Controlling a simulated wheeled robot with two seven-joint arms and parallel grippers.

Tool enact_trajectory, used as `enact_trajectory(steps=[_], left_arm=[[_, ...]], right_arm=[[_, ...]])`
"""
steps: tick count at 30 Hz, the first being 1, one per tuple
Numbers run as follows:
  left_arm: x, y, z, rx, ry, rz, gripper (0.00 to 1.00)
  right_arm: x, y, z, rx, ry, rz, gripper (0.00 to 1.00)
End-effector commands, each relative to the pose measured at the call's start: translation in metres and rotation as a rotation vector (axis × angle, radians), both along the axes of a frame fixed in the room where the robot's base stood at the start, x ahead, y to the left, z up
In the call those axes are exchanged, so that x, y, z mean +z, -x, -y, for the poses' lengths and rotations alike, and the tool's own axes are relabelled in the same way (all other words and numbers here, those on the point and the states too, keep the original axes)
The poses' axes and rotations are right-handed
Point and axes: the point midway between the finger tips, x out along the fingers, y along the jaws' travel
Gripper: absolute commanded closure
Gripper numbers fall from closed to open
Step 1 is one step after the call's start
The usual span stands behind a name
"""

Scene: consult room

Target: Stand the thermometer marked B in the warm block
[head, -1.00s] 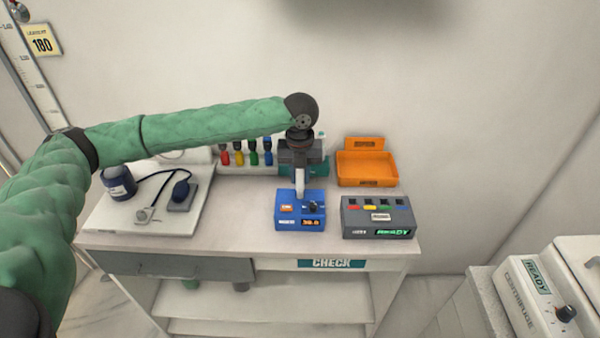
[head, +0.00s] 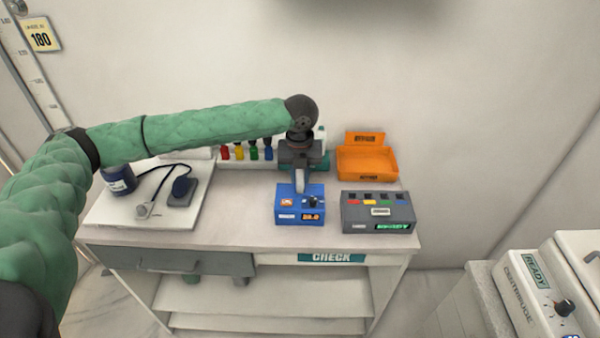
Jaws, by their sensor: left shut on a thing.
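The blue block (head: 287,218) with a small lit number display and a dark knob stands at the front of the bench; I take it for the warm block. My left gripper (head: 300,188) points down over its back edge. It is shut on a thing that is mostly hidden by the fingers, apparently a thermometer. Its mark B cannot be read. I cannot tell whether its lower end is inside the block. My right gripper is not in view.
A grey box (head: 358,216) with coloured marks and a green display stands right of the blue block. An orange tray (head: 368,178) is behind it. A white board (head: 105,214) with a blood-pressure cuff (head: 119,180) lies at left. A centrifuge (head: 520,292) stands at lower right.

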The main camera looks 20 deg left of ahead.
Motion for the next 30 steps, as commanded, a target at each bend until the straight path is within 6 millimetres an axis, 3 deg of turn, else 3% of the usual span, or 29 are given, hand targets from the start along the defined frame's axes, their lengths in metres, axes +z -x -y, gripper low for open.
enact_trajectory(steps=[7, 8, 11, 24, 30], left_arm=[[0.0, 0.0, 0.0, 0.0, 0.0, 0.0, 1.0], [0.0, 0.0, 0.0, 0.0, 0.0, 0.0, 0.72], [0.0, 0.0, 0.0, 0.0, 0.0, 0.0, 0.52], [0.007, -0.001, 0.0, 0.001, 0.002, 0.002, 0.52], [0.034, -0.001, 0.0, 0.0, 0.001, 0.003, 0.52]], right_arm=[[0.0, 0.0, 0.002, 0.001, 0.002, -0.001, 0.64], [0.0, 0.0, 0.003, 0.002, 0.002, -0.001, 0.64], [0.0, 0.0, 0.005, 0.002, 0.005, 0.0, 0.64], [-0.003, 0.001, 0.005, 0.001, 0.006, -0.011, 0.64], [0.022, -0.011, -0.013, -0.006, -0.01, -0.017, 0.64]])
